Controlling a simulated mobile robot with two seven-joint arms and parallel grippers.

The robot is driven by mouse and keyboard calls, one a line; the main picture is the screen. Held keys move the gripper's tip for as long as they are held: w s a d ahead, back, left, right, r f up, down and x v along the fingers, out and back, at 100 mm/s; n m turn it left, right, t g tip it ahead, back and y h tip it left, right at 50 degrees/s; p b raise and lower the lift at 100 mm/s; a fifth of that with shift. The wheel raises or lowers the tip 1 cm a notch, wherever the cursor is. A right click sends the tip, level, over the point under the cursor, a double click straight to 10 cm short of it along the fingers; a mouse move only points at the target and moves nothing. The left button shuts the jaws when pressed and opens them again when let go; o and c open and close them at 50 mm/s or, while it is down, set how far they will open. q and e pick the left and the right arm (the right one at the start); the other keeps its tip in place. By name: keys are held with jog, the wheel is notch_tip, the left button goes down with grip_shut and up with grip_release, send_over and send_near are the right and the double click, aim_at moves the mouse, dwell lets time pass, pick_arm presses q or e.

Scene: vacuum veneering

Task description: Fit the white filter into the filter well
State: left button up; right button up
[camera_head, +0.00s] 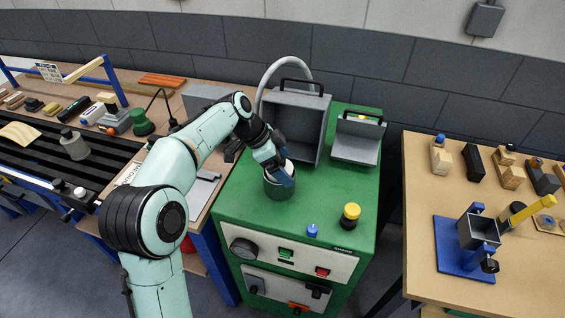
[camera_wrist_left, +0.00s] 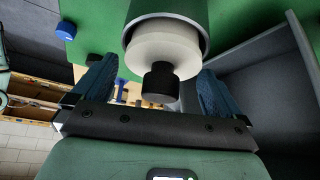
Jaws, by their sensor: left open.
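The filter well (camera_head: 278,189) is a dark round cup standing on top of the green machine, and its grey wall (camera_wrist_left: 143,9) shows in the left wrist view. The white filter (camera_wrist_left: 165,42) sits inside the well's mouth, with its black knob (camera_wrist_left: 160,82) pointing out towards my wrist. How deep it sits is hard to tell. A bit of white shows at the cup in the head view (camera_head: 289,165). My left gripper (camera_head: 281,174) is open just over the well. Its blue fingers (camera_wrist_left: 158,92) stand on either side of the knob, apart from it. My right gripper is not in view.
The green machine (camera_head: 235,190) carries an open grey lid or chamber (camera_head: 297,125) close behind the well and a grey box (camera_head: 357,140) to its right. A yellow-topped knob (camera_head: 350,215) and a blue knob (camera_head: 312,230) stand near its front edge. Cluttered benches flank it.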

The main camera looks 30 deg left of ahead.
pick_arm(q)
jog(key=p+v, duration=0.2)
jog(key=v, duration=1.1)
jog(key=shift+r, duration=0.2)
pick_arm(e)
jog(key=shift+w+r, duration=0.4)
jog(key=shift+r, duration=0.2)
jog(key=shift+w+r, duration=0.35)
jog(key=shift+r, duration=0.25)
pick_arm(q)
jog(key=shift+s, duration=0.1)
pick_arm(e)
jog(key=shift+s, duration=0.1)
